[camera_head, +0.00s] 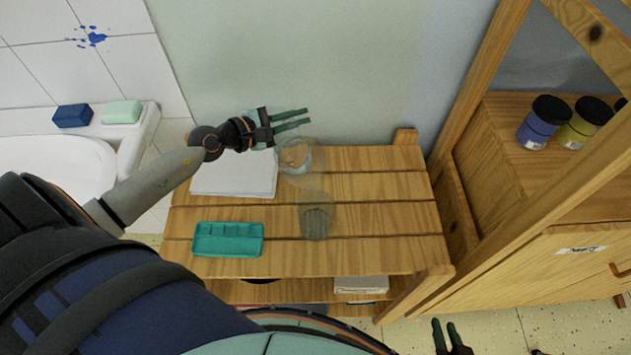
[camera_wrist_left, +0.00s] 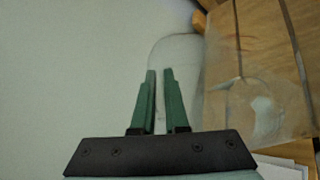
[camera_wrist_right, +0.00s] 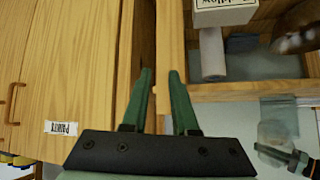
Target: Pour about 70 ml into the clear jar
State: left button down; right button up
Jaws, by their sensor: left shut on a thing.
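A clear glass vessel (camera_head: 303,168) is at my left gripper (camera_head: 308,117), over the back of the slatted table. The left fingers are shut on it, and its see-through wall shows around the fingertips in the left wrist view (camera_wrist_left: 182,50). Its tilt and contents are hard to make out. A second clear vessel, seemingly the clear jar (camera_head: 316,218), stands on the table nearer to me. A clear vessel also shows over the wood in the left wrist view (camera_wrist_left: 262,105). My right gripper (camera_head: 444,322) is open and empty, low in front of the table's right end.
A white paper stack (camera_head: 235,180) and a teal sectioned tray (camera_head: 228,240) lie on the table's left half. The wooden tabletop (camera_head: 385,215) is clear at right. A wooden cabinet (camera_head: 540,255) with paint jars (camera_head: 540,125) stands on the right. A wall is close behind.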

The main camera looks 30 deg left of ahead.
pick_arm(q)
jog(key=shift+w+a+f+n+g+b, duration=0.15)
jog(key=shift+a+f+n+g+b, duration=0.1)
jog(key=shift+f+b, duration=0.25)
jog(key=shift+w+a+f+n+g+b, duration=0.15)
jog(key=shift+f+n+b, duration=0.1)
jog(key=shift+f+b, duration=0.15)
pick_arm(e)
jog(key=shift+w+a+f, duration=0.1)
jog(key=shift+a+f, duration=0.4)
jog(key=shift+a, duration=0.05)
pick_arm(q)
jog(key=shift+d, duration=0.1)
pick_arm(e)
jog(key=shift+w+d, duration=0.1)
dwell(0.3)
pick_arm(q)
jog(key=shift+f, duration=0.1)
